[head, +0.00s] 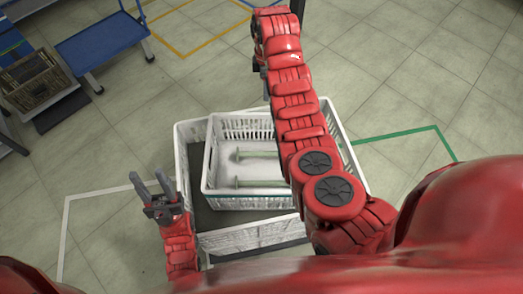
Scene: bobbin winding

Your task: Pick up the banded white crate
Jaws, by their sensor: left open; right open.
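A white slatted crate (226,203) with a greenish strip along its near wall sits in the middle of the head view. It rests on or inside a larger white crate (182,143); the contact is not clear. Two pale green rod-like pieces (258,154) lie in the upper crate. My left gripper (149,178) is open and empty, just left of the larger crate, with its fingers pointing up in the picture. My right arm crosses over the crates' right side and hides part of them. My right gripper (263,82) is beyond the far rim, mostly hidden behind the arm, and open.
A blue cart (100,42) stands at the upper left. A brown crate (35,82) is at the far left beside a dark mat. White, green and yellow lines mark the tiled floor. Clear floor (440,85) lies to the right.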

